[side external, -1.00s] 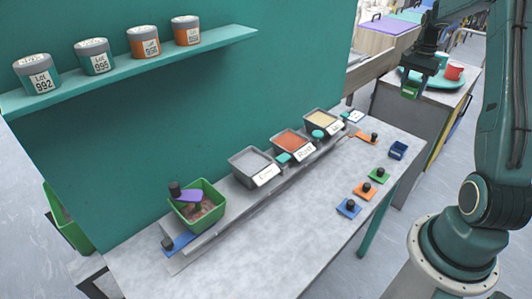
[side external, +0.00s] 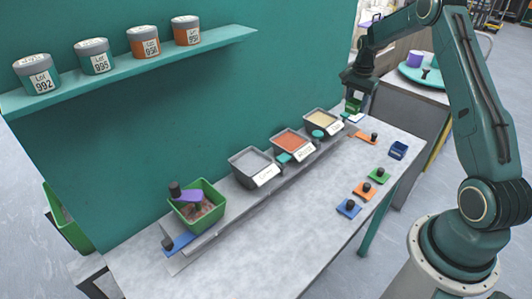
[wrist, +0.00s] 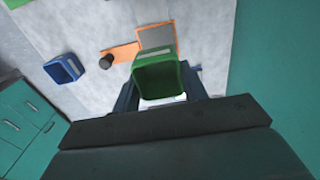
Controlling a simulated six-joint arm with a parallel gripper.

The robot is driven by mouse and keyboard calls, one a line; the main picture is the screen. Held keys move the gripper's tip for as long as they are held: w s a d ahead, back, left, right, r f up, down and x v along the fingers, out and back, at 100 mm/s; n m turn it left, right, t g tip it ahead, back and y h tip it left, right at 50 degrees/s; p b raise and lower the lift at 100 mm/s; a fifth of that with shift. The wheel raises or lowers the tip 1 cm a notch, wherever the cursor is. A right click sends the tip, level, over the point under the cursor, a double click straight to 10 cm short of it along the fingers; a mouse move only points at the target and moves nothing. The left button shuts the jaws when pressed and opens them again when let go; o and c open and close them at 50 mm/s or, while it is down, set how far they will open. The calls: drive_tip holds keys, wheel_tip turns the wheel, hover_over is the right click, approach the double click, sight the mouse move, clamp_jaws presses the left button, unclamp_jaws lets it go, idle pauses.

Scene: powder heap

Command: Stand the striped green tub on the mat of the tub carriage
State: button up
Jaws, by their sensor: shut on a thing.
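My gripper (side external: 354,98) is shut on a small green tub (wrist: 158,80) and holds it above the far right end of the bench. The tub looks upright and open-topped; its stripes are not clear. In the side view the tub (side external: 353,105) is partly covered by the gripper. An orange-edged plate with a grey mat (wrist: 156,38), which looks like the tub carriage, lies below and beyond the tub in the wrist view. A black knob (wrist: 107,61) stands on its orange strip. The mat looks empty where it shows; the tub hides its near edge.
A blue tub (side external: 398,150) stands beside the orange strip. Several knobbed coloured plates (side external: 363,190) lie along the bench front. Grey bins with powder (side external: 290,143) line the back, beneath a shelf of lidded tubs (side external: 130,70). A larger green tub (side external: 198,205) stands left.

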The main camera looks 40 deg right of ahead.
sight(350, 128)
drive_tip(key=shift+f, duration=0.2)
drive_tip(key=shift+f, duration=3)
drive_tip(key=shift+f, duration=0.5)
drive_tip(key=o, duration=1)
drive_tip(key=shift+o, duration=0.6)
drive_tip(key=o, duration=0.3)
drive_tip(key=shift+o, duration=0.2)
drive_tip(key=shift+r, duration=0.15)
drive_tip(key=shift+r, duration=3.35)
